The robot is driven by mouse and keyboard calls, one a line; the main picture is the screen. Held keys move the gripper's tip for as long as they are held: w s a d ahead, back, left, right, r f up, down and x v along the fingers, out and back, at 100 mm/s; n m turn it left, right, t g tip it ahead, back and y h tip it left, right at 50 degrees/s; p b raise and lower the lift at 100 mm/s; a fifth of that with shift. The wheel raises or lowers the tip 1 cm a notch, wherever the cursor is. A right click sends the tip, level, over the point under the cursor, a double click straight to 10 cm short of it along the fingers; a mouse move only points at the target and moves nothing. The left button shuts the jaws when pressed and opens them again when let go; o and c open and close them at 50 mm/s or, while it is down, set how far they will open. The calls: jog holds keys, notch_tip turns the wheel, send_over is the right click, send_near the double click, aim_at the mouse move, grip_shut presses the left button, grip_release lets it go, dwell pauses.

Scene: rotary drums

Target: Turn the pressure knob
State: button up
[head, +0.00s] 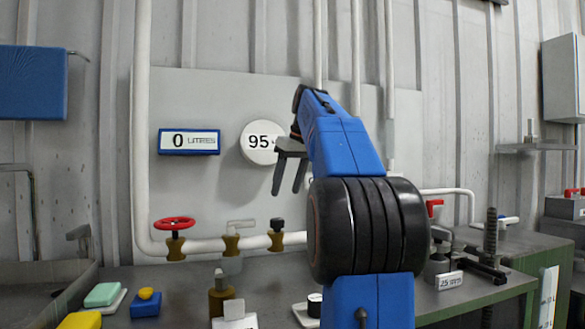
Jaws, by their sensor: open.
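No knob in view has a label I can read as pressure. One candidate is a black-topped brass valve (277,236) on the white horizontal pipe, left of my arm. Another is a small black-and-white knob (314,305) on the bench, partly hidden behind my arm. A round white dial (262,143) reading 95 is on the wall panel, its right edge covered by my gripper. My gripper (287,191) is in front of the panel, right of and below the dial and above the black-topped valve. Its grey fingers point down, apart and empty.
A red handwheel valve (175,238) and a lever valve (232,240) sit on the pipe to the left. A blue-framed display (189,141) reads 0 litres. Sponges (103,295) and a brass fitting (221,294) stand on the bench. My arm hides the middle right.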

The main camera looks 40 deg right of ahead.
jog(key=v, duration=0.6)
jog(key=shift+s, duration=0.15)
dwell(0.4)
